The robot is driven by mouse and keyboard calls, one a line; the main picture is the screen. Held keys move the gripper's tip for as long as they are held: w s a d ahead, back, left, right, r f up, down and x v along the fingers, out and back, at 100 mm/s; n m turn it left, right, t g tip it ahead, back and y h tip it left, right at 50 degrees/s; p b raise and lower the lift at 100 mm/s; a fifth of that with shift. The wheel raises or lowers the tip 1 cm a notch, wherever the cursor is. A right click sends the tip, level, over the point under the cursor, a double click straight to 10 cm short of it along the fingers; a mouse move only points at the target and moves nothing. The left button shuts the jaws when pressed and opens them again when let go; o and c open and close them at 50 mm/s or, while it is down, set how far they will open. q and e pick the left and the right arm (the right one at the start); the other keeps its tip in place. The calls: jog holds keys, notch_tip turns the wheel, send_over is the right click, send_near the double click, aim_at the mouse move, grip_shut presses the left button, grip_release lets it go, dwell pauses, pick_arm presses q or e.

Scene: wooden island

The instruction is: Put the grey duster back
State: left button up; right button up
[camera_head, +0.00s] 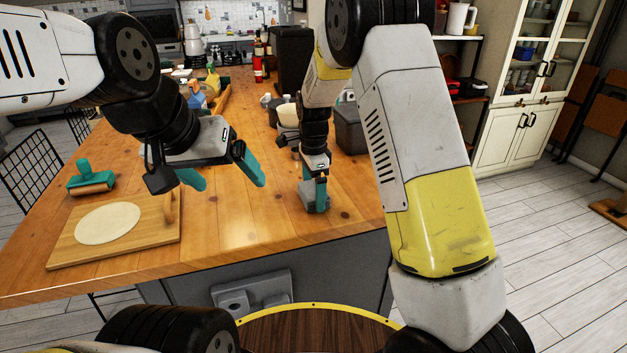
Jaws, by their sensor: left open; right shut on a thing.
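The grey duster (307,197) is at the fingertips of my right gripper (318,190), low over or on the wooden island top (235,225) near its right side. My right gripper points down and is shut on it; the arm and fingers hide part of it, and I cannot tell whether it touches the wood. My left gripper (230,184) is open and empty, with its teal fingers apart, above the island to the left of the duster.
A cutting board (75,255) with flat dough (108,223) lies at the front left, and a teal-handled roller (90,182) lies behind it. A dark grey box (349,130) stands behind my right gripper. Bottles (212,80) and other items crowd the far end. The front middle is clear.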

aim_at(314, 189)
jog(key=o, duration=0.8)
jog(key=shift+f, duration=0.1)
jog(key=shift+o, duration=0.2)
jog(key=s+d+r+n+y, duration=0.1)
jog(key=s+d+r, duration=0.1)
jog(key=r, duration=0.7)
jog(key=s+d+r+n, duration=0.2)
jog(key=d+r, duration=0.1)
jog(key=r, duration=0.5)
jog(key=s+d+r+n+t, duration=0.1)
jog(key=s+d+n+t, duration=0.1)
jog(key=s, duration=0.5)
jog(key=s+d+r+n+t, duration=0.2)
jog(key=s+d+n, duration=0.2)
jog(key=s+n, duration=0.2)
jog(key=s+d+r+n+t+y, duration=0.1)
jog(key=s+d+r+n+t, duration=0.1)
jog(key=s, duration=0.7)
jog(key=shift+s+d+n, duration=0.3)
jog(key=shift+d+n, duration=0.3)
jog(key=shift+n, duration=0.4)
